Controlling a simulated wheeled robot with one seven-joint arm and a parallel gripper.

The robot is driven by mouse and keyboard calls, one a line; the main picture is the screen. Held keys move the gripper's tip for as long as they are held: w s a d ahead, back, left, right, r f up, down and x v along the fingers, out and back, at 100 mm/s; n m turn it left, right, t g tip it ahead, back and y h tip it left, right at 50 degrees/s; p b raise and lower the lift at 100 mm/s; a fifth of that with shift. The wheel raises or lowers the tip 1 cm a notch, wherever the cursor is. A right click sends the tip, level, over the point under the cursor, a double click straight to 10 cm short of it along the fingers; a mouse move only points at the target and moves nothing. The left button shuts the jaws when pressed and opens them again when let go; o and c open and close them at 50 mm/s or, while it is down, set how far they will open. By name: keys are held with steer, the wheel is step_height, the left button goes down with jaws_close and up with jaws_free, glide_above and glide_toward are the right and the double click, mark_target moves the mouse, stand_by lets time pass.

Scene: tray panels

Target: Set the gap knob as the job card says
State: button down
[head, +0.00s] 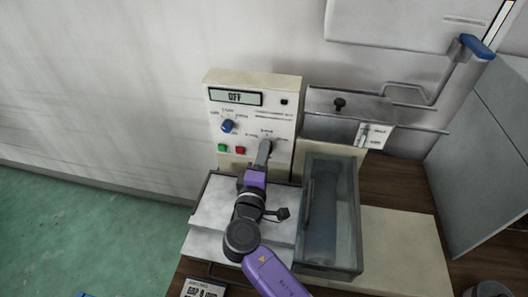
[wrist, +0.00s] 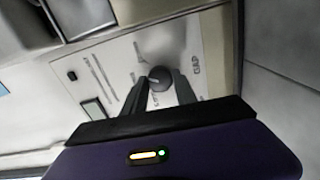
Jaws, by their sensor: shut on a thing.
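The cream control panel (head: 284,92) stands against the wall, and its display (head: 235,97) reads OFF. The gap knob (wrist: 160,76) is a round grey knob with a light pointer mark, next to the printed word GAP in the wrist view. My gripper (head: 264,151) is at the panel's lower right and is shut on this knob, one finger on each side. In the head view the gripper largely hides the knob. The job card (head: 205,288) is cut off at the bottom edge; it begins with GAP, but its value is not clear.
A blue knob (head: 228,126), a green button (head: 222,149) and a red button (head: 240,150) sit left of my gripper. A clear-walled tank (head: 335,265) stands close on the right. A metal box (head: 345,128) with a black knob is behind it.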

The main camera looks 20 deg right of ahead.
steer(key=shift+n+p, duration=1.4)
steer(key=shift+n, duration=1.8)
steer(key=c, duration=1)
jaws_free()
steer(key=shift+o, duration=0.2)
steer(key=shift+s, duration=0.1)
steer(key=b+v, duration=0.1)
steer(key=v, duration=0.6)
steer(key=shift+s+a, duration=0.25)
steer(key=shift+s, duration=0.05)
